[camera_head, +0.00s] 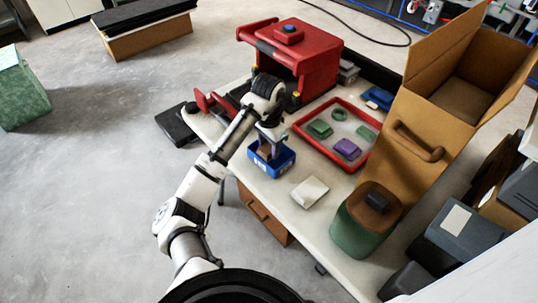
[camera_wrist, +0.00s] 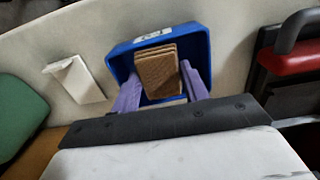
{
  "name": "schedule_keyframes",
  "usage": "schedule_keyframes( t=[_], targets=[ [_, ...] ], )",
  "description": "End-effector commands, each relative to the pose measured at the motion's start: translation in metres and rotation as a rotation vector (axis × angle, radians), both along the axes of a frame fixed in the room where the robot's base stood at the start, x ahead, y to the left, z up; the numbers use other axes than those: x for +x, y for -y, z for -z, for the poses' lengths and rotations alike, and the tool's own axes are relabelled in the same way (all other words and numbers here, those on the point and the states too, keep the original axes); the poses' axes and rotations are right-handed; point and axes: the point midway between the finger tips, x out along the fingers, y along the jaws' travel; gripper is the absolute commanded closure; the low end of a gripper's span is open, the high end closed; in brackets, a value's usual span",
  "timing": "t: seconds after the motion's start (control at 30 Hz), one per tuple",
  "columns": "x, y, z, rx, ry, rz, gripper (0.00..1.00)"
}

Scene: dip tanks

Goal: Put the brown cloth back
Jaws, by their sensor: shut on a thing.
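The brown cloth (camera_wrist: 157,68), a folded stack of layers, is between the two fingers of my gripper (camera_wrist: 161,88) in the wrist view. My gripper is shut on it. The cloth shows inside the outline of a small blue bin (camera_wrist: 117,57) with a white label on its far wall. I cannot tell whether the cloth touches the bin's floor. In the head view my gripper (camera_head: 268,139) points down over the blue bin (camera_head: 273,171), which stands on the pale table (camera_head: 290,220). The cloth is mostly hidden there.
A white block (camera_head: 310,191) lies right of the bin. Behind it is a red-rimmed tray (camera_head: 356,165) with green and purple pieces. A red case (camera_head: 295,50) stands at the back. A green canister (camera_head: 357,228) and a tall cardboard box (camera_head: 420,135) stand to the right.

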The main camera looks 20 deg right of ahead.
Motion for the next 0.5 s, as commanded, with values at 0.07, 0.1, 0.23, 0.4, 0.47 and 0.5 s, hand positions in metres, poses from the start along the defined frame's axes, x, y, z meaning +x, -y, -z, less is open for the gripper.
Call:
schedule_keyframes(
  t=[0.07,0.1,0.23,0.4,0.47,0.5],
  targets=[
    [-0.001,-0.001,0.015,0.001,0.000,0.001,0.74],
    [-0.002,-0.002,0.021,0.001,0.000,0.000,0.74],
    [-0.004,-0.005,0.037,0.000,0.000,0.000,0.74],
    [-0.006,-0.005,0.037,0.000,0.000,0.002,0.74],
    [-0.006,-0.005,0.036,0.000,0.000,0.002,0.74],
    [-0.006,-0.005,0.036,0.000,0.000,0.002,0.74]
  ],
)
